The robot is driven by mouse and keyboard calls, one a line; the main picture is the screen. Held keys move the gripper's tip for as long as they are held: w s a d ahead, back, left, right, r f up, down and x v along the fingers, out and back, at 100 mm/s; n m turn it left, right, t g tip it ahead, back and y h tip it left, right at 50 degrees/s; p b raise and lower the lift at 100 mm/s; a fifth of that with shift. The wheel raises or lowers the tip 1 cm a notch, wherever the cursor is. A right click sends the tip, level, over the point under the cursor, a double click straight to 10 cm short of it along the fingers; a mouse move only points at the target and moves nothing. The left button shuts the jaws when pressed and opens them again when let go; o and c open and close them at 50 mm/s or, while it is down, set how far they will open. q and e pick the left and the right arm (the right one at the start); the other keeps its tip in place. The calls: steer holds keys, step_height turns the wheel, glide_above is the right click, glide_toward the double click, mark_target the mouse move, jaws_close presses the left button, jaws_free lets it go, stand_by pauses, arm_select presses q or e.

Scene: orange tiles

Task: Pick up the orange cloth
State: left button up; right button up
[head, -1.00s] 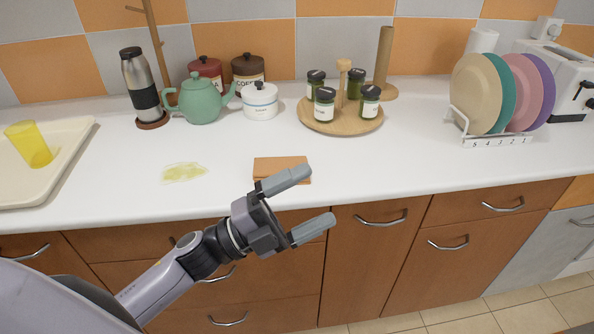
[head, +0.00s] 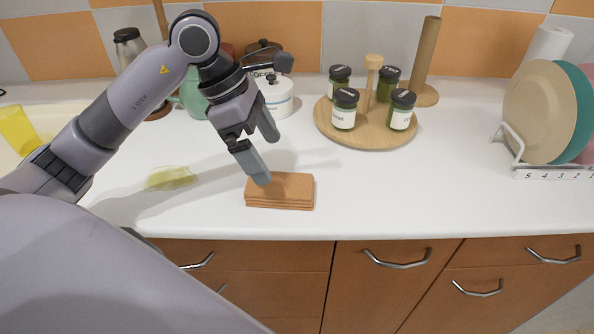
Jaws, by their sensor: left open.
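The orange cloth (head: 288,193) lies folded in a flat stack on the white counter, near its front edge, in the middle of the head view. My left gripper (head: 266,162) is open and points down over the cloth's back left part. Its nearer fingertip overlaps the cloth's left corner in the picture; I cannot tell whether it touches. The other finger is farther back, and nothing is between them. My right gripper is not in view.
A yellowish spill (head: 172,178) lies on the counter left of the cloth. Behind are a white jar (head: 277,98), a green teapot (head: 192,95) and a wooden turntable (head: 368,134) with jars. A plate rack (head: 519,158) stands right. The counter (head: 425,195) right of the cloth is clear.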

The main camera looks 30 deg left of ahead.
mark_target(282, 183)
arm_select(q)
steer(key=shift+w+f, duration=0.15)
steer(key=shift+f, duration=0.05)
steer(key=shift+x, duration=0.75)
steer(key=shift+s+d+f, duration=0.25)
steer(key=shift+s+f, duration=0.05)
steer(key=shift+f, duration=0.05)
steer(key=p+x, duration=0.1)
steer(key=x, duration=0.3)
steer(key=shift+f, duration=0.15)
steer(key=c, duration=1.1)
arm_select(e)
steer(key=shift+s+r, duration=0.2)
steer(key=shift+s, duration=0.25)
arm_select(q)
step_height(282, 183, up, 20)
steer(key=shift+r+p, duration=0.1)
steer(key=shift+p, duration=0.4)
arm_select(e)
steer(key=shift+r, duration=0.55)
